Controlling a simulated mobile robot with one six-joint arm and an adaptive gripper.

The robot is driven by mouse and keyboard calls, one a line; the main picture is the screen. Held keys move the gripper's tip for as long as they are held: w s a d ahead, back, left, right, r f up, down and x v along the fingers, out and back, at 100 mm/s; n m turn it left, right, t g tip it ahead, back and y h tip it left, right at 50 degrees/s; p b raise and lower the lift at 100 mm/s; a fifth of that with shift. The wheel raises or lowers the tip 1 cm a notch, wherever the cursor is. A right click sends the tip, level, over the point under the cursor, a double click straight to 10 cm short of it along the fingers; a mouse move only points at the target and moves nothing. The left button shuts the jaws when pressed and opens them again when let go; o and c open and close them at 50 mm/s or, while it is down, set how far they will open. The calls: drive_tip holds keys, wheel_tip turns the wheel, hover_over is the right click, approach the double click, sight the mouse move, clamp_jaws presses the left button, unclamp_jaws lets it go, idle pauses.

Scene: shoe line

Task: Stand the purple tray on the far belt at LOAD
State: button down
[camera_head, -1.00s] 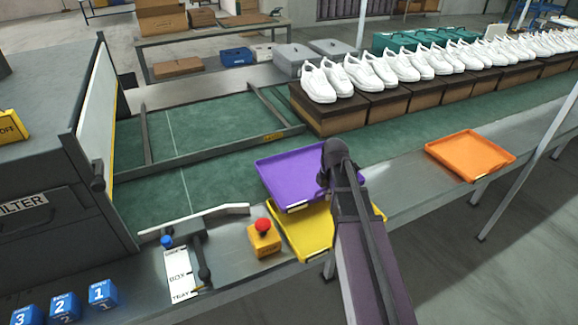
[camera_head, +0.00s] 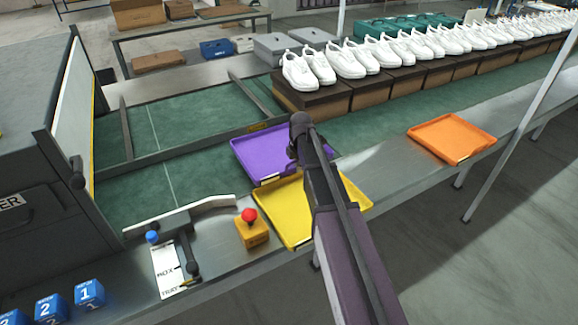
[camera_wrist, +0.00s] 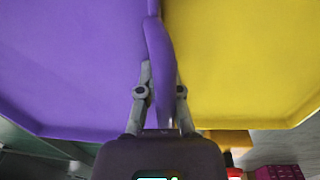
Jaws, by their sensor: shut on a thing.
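The purple tray (camera_head: 265,156) is right beside the yellow tray (camera_head: 310,215), on its far side in the head view. The purple tray's near edge covers part of the yellow one. My gripper (camera_wrist: 160,75) is shut on the purple tray's raised rim in the wrist view, with the purple tray (camera_wrist: 70,70) to the left and the yellow tray (camera_wrist: 240,65) to the right. In the head view my arm hides the fingers and the purple tray's right part. The far green belt (camera_head: 180,122) lies beyond a grey rail with a small yellow label (camera_head: 268,126), too small to read.
Brown boxes (camera_head: 312,98) topped with white shoes (camera_head: 300,70) line the far belt's right side. An orange tray (camera_head: 452,138) lies at right. A red button on a yellow box (camera_head: 252,230) and a lever are near left. The far belt is bare at left.

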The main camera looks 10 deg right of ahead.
sight(289, 161)
drive_tip(key=w, duration=0.2)
drive_tip(key=w+a, duration=0.1)
drive_tip(key=w, duration=0.1)
drive_tip(key=w+a, duration=0.1)
drive_tip(key=w, duration=0.1)
drive_tip(key=shift+f, duration=0.3)
drive_tip(key=shift+b, duration=0.3)
drive_tip(key=shift+f+b, duration=1.75)
drive_tip(key=shift+f, duration=0.2)
drive_tip(key=c, duration=0.8)
unclamp_jaws()
drive_tip(key=shift+r, duration=0.25)
wheel_tip(289, 161, up, 12)
drive_tip(key=p, duration=1.2)
drive_tip(key=shift+s, duration=0.4)
drive_tip(key=shift+d, duration=0.1)
